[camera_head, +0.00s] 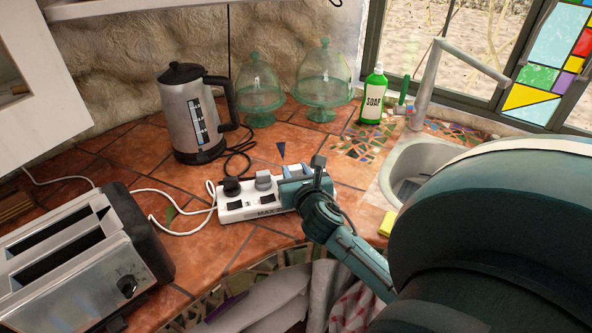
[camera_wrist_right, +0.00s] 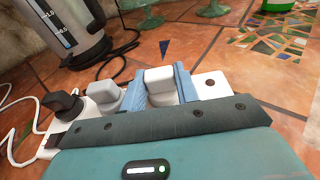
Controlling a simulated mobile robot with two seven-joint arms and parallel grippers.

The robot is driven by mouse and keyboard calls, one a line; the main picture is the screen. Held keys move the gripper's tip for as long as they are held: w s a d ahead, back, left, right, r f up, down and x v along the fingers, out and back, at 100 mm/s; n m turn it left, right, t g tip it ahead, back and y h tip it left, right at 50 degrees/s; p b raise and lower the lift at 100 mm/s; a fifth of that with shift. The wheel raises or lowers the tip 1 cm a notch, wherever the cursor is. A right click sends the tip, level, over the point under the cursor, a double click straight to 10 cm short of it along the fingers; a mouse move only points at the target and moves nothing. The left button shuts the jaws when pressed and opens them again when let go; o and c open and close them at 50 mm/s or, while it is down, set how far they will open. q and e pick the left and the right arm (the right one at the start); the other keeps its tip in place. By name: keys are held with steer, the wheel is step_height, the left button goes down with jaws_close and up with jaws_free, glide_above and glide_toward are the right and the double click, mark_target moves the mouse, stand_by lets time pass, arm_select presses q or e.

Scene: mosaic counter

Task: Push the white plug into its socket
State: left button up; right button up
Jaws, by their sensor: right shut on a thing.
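The white plug (camera_wrist_right: 160,80) shows in the right wrist view as a pale block between the two blue fingers of my right gripper (camera_wrist_right: 162,88). The fingers are shut on its sides. The white power strip (camera_head: 240,208) lies on the tiled counter, and its right end (camera_wrist_right: 211,84) shows just beyond the fingers. My right gripper (camera_head: 292,180) is over the right part of the strip in the head view and mostly hides the plug there. The plug's underside is hidden, so I cannot tell how deep it sits in its socket. My left gripper is not in view.
A black plug (camera_head: 231,187) and a grey plug (camera_head: 263,181) stand in the strip left of my gripper. A toaster (camera_head: 75,262) is at front left, a kettle (camera_head: 190,115) behind. Glass domes, a soap bottle (camera_head: 373,97) and a sink stand farther back and right.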

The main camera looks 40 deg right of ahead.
steer(key=o, duration=0.9)
steer(key=shift+r, duration=0.1)
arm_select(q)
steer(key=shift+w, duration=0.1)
arm_select(e)
steer(key=shift+o, duration=0.9)
steer(key=shift+s+a, duration=0.3)
steer(key=shift+s, duration=0.25)
steer(key=b+v, duration=0.1)
steer(key=v, duration=0.9)
steer(key=shift+s+a, duration=0.15)
steer(key=shift+s, duration=0.1)
steer(key=shift+s+a+r, duration=0.2)
steer(key=shift+s+r, duration=0.05)
steer(key=shift+s, duration=0.3)
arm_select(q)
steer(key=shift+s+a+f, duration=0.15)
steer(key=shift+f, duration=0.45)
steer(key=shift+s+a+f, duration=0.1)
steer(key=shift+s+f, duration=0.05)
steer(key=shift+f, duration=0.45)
